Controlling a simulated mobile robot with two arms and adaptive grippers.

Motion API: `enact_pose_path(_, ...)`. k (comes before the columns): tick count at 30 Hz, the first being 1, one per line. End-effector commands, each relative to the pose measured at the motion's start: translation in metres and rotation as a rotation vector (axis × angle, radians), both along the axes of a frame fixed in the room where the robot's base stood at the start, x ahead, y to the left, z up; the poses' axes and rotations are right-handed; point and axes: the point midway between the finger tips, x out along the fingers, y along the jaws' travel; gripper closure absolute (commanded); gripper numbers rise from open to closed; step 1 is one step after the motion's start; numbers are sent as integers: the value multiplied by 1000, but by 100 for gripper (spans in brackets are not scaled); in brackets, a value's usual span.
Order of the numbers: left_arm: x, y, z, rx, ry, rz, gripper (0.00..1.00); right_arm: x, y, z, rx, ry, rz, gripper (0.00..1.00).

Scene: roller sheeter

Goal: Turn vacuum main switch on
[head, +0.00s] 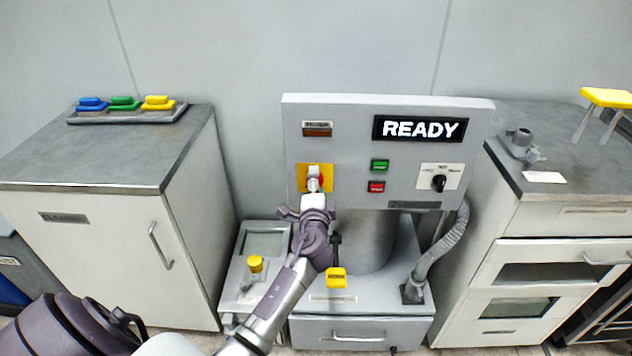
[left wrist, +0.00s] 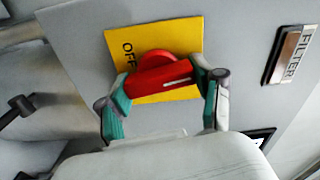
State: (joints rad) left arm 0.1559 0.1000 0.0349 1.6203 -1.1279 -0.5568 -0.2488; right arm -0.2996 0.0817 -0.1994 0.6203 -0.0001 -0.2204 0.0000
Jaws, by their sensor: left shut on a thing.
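The vacuum main switch is a red rotary knob (left wrist: 158,78) with a bar handle and a white line, on a yellow plate (left wrist: 183,35) marked OFF. In the head view the yellow plate (head: 302,172) is on the left part of the grey machine panel, and the gripper mostly hides the knob. My left gripper (left wrist: 163,88) is at the panel, shut on the red handle with one green-padded finger at each end. It also shows in the head view (head: 314,182). The rest of the plate's lettering is hidden. My right gripper is not in view.
The panel (head: 350,120) also bears a READY display (head: 419,129), a green button (head: 380,165), a red button (head: 376,187) and a black selector (head: 438,183). A grey hose (head: 452,240) runs down at right.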

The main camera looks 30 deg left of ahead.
Motion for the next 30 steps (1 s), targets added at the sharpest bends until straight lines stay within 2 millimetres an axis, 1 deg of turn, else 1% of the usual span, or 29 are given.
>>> enact_pose_path(1,1,0,3,28,12,-2,69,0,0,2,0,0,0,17)
enact_pose_path(12,1,-1,2,136,78,-2,69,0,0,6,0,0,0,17)
enact_pose_path(27,1,-1,1,151,87,-2,69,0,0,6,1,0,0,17)
enact_pose_path(28,1,-1,1,150,87,-2,29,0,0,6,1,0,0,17)
enact_pose_path(30,1,0,1,150,87,-1,17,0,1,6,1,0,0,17)
